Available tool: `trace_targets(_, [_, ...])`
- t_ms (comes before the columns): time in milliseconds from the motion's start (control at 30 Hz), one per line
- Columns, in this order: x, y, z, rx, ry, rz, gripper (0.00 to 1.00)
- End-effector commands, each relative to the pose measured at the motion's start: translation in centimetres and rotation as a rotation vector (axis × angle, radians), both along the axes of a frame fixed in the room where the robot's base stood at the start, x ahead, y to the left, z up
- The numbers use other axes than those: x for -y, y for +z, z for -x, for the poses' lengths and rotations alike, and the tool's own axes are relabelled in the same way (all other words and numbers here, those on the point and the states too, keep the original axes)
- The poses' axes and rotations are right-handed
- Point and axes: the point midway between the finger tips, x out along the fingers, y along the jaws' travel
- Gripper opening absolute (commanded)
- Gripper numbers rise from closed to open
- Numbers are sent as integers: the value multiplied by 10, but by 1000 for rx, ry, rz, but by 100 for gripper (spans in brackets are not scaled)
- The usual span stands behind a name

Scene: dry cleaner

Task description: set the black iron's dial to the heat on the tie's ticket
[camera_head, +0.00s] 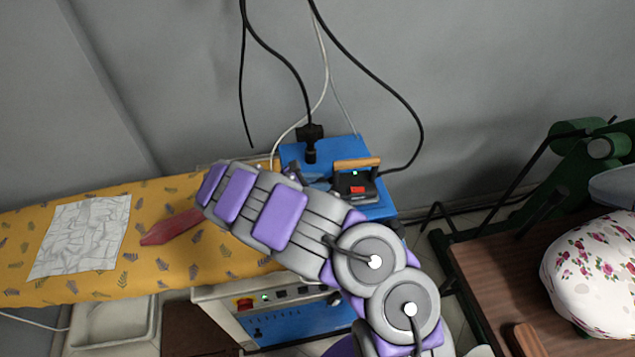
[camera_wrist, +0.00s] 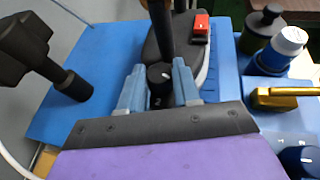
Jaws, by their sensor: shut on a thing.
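The black iron (camera_head: 352,186) rests on the blue top of the station, with a wooden handle and a red switch. In the wrist view the iron (camera_wrist: 173,50) shows its dark body and red switch. My gripper (camera_wrist: 159,88) is shut on the black dial (camera_wrist: 160,77), with one pale blue finger on each side. A small white mark shows on the dial's top; the setting cannot be read. In the head view my arm hides the dial and most of the gripper. The dark red tie (camera_head: 170,228) lies on the yellow board, partly behind my arm; no ticket is readable.
The yellow patterned ironing board (camera_head: 105,282) carries a crumpled white cloth (camera_head: 80,236). Black cables hang above the blue station (camera_head: 345,149). In the wrist view a white-capped bottle (camera_wrist: 288,42) and a brass-coloured piece (camera_wrist: 285,99) stand right. A brown table (camera_head: 490,275) is at right.

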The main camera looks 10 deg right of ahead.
Motion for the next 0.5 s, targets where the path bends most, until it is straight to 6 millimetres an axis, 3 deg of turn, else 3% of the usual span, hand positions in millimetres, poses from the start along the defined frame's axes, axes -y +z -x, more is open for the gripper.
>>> trace_targets(500, [-2,1,-3,3,-72,-3,2])
